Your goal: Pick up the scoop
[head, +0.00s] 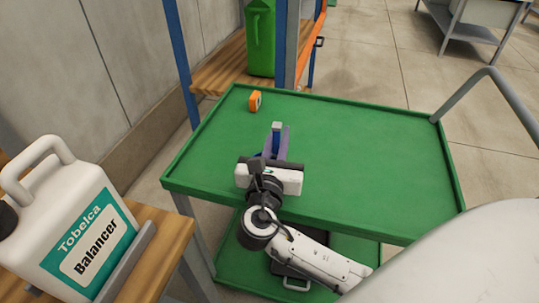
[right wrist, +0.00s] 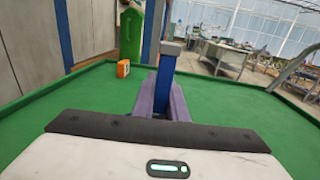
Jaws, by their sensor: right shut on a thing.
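My right gripper (head: 276,146) is over the green cart top, with its arm coming in from the lower right. Its purple fingers are shut on a blue bar with a grey end, which I take to be the scoop (head: 277,127). In the right wrist view the scoop (right wrist: 167,68) stands up between the fingers (right wrist: 161,100). The rest of the scoop is hidden by the gripper, and I cannot tell whether it touches the cart. My left gripper is not in view.
The green cart (head: 375,150) has a raised rim and a grey handle (head: 510,100). An orange-and-white item (head: 255,101) sits near its far left corner. A green jug (head: 260,40) stands on a wooden shelf behind. A white Balancer jug (head: 80,230) stands at left. The cart's right half is clear.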

